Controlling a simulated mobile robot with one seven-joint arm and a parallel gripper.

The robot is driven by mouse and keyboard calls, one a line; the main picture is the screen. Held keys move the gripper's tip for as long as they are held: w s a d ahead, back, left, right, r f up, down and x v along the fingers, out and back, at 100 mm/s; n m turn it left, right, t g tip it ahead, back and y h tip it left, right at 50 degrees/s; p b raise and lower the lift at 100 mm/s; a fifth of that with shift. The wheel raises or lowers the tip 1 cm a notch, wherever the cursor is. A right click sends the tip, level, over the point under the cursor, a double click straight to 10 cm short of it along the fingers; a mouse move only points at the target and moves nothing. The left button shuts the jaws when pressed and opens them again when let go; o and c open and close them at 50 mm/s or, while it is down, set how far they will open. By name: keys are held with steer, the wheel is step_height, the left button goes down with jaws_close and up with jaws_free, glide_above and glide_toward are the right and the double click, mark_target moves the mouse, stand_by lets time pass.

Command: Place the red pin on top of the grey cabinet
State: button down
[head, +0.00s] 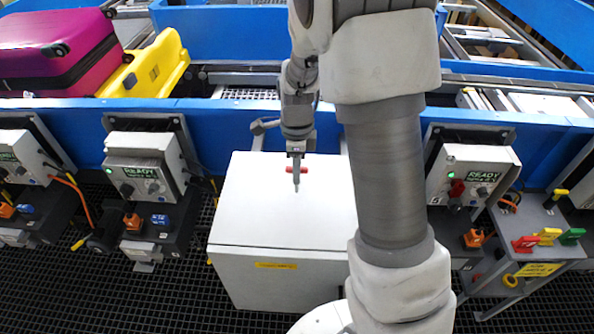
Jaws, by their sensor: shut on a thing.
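The grey cabinet (245,215) stands in the middle of the head view, its pale flat top facing up and a yellow label on its front. My gripper (297,180) points down over the cabinet top, towards its back half. It is shut on the red pin (304,170), which shows on both sides of the fingers and lies crosswise. The middle of the pin is hidden by the fingers. I cannot tell whether the pin touches the cabinet top or is held just above it.
A control box (143,178) reading READY stands left of the cabinet, another (470,175) right. A side stand (540,215) carries red, yellow and green pieces. Behind runs a blue conveyor (225,125) with a magenta suitcase (60,50) in a yellow tray (155,70). The cabinet top looks otherwise bare.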

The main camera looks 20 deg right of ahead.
steer(key=shift+f, duration=0.45)
steer(key=shift+f, duration=0.1)
steer(key=c, duration=0.8)
jaws_free()
